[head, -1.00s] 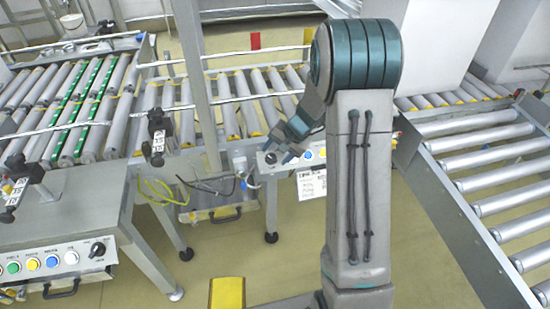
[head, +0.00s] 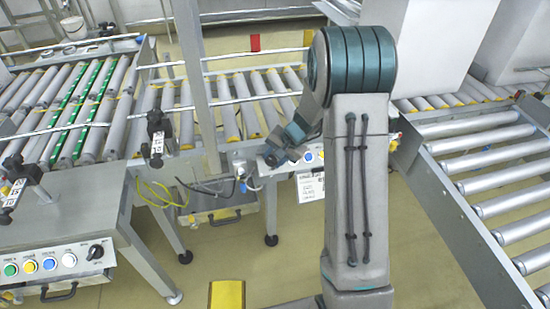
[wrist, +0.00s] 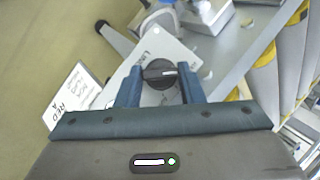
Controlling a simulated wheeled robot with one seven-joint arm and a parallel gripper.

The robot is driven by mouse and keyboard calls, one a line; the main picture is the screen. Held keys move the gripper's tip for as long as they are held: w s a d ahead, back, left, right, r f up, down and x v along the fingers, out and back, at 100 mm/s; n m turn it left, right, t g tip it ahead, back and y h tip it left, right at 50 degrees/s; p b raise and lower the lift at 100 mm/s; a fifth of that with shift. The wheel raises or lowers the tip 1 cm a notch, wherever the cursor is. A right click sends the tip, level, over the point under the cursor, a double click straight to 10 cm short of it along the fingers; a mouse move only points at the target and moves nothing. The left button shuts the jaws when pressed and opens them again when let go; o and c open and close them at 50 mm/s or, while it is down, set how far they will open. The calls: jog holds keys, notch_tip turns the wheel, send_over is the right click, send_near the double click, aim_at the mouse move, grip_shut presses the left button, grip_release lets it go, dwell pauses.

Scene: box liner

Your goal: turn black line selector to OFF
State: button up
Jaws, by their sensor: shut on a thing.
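The black line selector (wrist: 158,74) is a round knob with a pale mark, on a light control panel (wrist: 165,47) in the wrist view. The two blue fingers of my gripper (wrist: 160,84) stand on either side of it, shut on the knob. The pale mark lies roughly level in that view. In the head view my gripper (head: 270,157) is at the left end of the far panel and hides the selector there. The lettering by the knob is too small to read fully.
A white label sheet (head: 311,186) hangs below the panel, right of my gripper. Blue (head: 291,157) and other buttons sit beside it. Cables (head: 215,185) hang to the left. A nearer panel (head: 60,262) at lower left has its own black selector (head: 95,252). Roller conveyors surround the spot.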

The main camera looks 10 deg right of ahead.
jog(key=f+m+t+y+b, duration=0.1)
jog(key=m+b, duration=0.1)
jog(key=b, duration=0.2)
jog(key=shift+d, duration=0.1)
jog(key=m+t+b, duration=0.1)
jog(key=m+b, duration=0.1)
jog(key=b, duration=0.1)
jog(key=shift+s+y+b, duration=0.15)
jog(key=shift+y+b, duration=0.25)
jog(key=m+t+b, duration=0.1)
jog(key=m+b, duration=0.1)
jog(key=b, duration=0.1)
jog(key=shift+s+r+m+t+y+b, duration=0.15)
jog(key=shift+m+t+y+b, duration=0.25)
jog(key=shift+m+b, duration=0.45)
jog(key=shift+r, duration=0.1)
jog(key=o, duration=1)
jog(key=shift+r, duration=0.15)
